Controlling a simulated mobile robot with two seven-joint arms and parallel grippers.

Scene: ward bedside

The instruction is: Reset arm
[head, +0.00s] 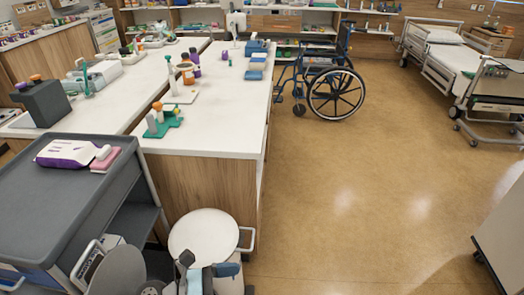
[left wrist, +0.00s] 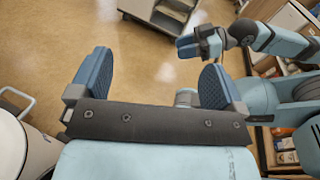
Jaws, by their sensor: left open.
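My left gripper (left wrist: 156,60) is open in the left wrist view. Its two blue padded fingers stand wide apart with only floor between them.
A grey cart (head: 38,193) stands at the left with a purple-and-white pack (head: 66,153) on it. A white-topped counter (head: 225,120) holds bottles and a green rack. A wheelchair (head: 330,85) and a bed (head: 448,57) stand behind. The floor (head: 370,190) at centre right is clear.

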